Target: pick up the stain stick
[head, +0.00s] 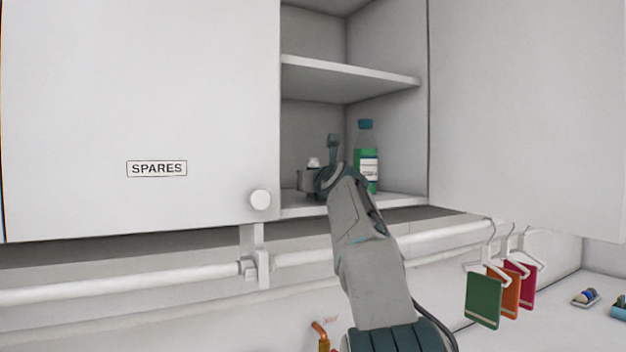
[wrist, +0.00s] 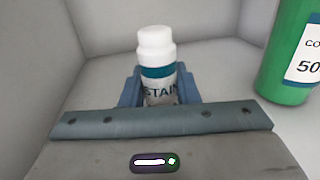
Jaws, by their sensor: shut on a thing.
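The stain stick (wrist: 157,52) is a small white bottle with a white cap and a teal band, its label reading "STAIN". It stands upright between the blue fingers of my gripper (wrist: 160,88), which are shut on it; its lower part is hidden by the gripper. In the head view, its white top (head: 313,162) shows just left of my gripper (head: 318,182), inside the open cabinet on the lower shelf. I cannot tell whether its base touches the shelf.
A green bottle (head: 366,145) with a blue cap stands close on the right; it also shows in the wrist view (wrist: 288,50). An upper shelf (head: 345,80) is above. A closed "SPARES" door (head: 100,110) is left, an open door (head: 525,110) right. A rail (head: 130,284) runs below.

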